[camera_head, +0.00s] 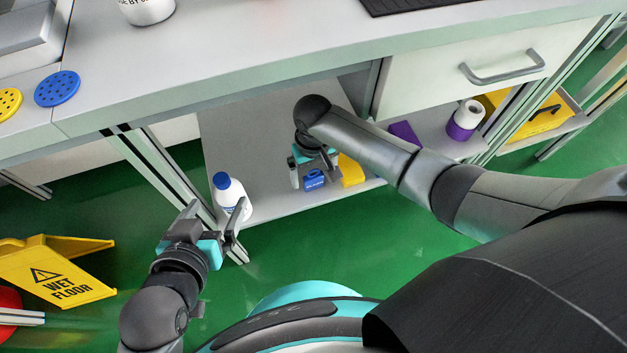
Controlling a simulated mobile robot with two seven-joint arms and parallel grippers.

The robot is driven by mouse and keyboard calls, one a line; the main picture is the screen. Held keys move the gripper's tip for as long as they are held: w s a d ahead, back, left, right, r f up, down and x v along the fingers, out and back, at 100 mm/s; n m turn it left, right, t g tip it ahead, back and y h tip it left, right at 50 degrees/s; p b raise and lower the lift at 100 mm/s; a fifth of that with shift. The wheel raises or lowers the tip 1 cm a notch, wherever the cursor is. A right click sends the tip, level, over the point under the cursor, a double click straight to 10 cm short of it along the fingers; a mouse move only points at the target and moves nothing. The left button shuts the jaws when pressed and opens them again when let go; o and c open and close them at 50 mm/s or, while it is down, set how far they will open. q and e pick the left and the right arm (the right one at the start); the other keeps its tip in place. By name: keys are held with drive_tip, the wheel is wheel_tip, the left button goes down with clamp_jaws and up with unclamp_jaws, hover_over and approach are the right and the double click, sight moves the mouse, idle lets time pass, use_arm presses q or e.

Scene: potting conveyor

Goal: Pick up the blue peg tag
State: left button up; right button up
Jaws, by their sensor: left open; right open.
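A small blue tag (314,180) with pale lettering, which looks like the blue peg tag, is at the front of the lower shelf under the counter. My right gripper (314,170) is open just above it, with one finger on either side in this view. I cannot tell whether the fingers touch it. My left gripper (216,212) is open and empty at the left end of the shelf, in front of a white bottle with a blue cap (231,197).
A yellow block (351,170) sits right beside the blue tag. A purple item (404,132) and a white and purple roll (464,122) are further right. The counter (240,50) overhangs the shelf (255,130). A wet floor sign (58,274) lies at left.

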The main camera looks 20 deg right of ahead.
drive_tip(key=shift+f+b, duration=0.4)
drive_tip(key=shift+f, duration=0.25)
use_arm(q)
drive_tip(key=shift+w+d+r+t+h+b, duration=0.15)
drive_tip(key=shift+d+r+t+h, duration=0.2)
drive_tip(key=shift+d+t, duration=0.35)
drive_tip(key=shift+w+d+r+t+h+b, duration=0.15)
drive_tip(key=shift+d+r+t+h, duration=0.15)
drive_tip(key=shift+d+t, duration=0.4)
use_arm(e)
drive_tip(key=shift+f, duration=0.4)
use_arm(q)
drive_tip(key=shift+s, duration=0.1)
use_arm(e)
drive_tip(key=c, duration=1.4)
use_arm(q)
drive_tip(key=shift+f, duration=0.15)
use_arm(e)
drive_tip(key=shift+r, duration=0.1)
drive_tip(key=shift+c, duration=0.2)
